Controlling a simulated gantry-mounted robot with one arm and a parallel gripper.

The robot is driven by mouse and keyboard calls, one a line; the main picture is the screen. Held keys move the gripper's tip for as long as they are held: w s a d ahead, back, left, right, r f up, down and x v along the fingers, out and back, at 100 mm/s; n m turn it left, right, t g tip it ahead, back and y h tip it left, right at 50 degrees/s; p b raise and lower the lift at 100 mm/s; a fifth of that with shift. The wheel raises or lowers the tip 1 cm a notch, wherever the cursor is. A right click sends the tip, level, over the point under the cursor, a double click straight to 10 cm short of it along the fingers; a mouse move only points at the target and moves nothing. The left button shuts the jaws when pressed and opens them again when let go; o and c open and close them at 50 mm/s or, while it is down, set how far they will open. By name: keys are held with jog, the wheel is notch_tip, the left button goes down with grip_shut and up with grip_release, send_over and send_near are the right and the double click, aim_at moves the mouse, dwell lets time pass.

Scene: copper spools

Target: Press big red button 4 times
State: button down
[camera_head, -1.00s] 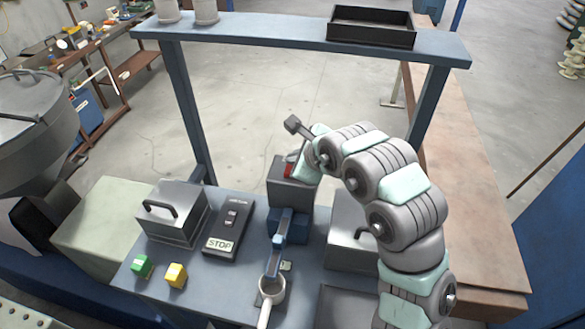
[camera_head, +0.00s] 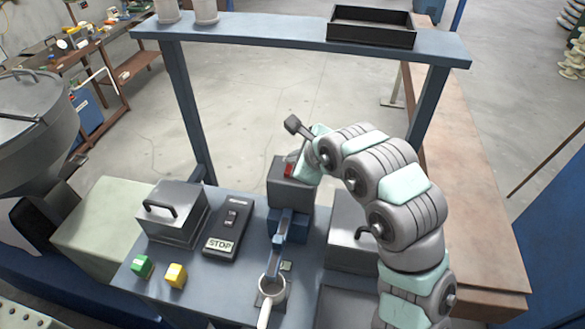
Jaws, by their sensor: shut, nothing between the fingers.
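The big red button (camera_head: 289,170) sits on top of a grey box (camera_head: 288,194) at the back middle of the blue-grey table. It is partly covered by the end of my arm. My gripper (camera_head: 299,174) is shut and empty, pointing down at the button's right side. The fingertips are small and partly hidden, so I cannot tell whether they touch the button or how far it is pressed.
A blue chute (camera_head: 281,240) runs from the box to a white cup (camera_head: 271,290). A black STOP panel (camera_head: 229,228), a lidded metal box (camera_head: 172,212), and green (camera_head: 142,266) and yellow (camera_head: 175,275) blocks stand left. An overhead shelf (camera_head: 270,34) spans behind.

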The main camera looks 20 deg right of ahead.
jog(key=shift+f+b, duration=0.45)
jog(key=shift+f+b, duration=0.45)
jog(key=shift+f, duration=0.15)
dwell(0.9)
jog(key=shift+r, duration=1.1)
jog(key=shift+r+p, duration=1.1)
jog(key=shift+r, duration=1.35)
dwell(0.6)
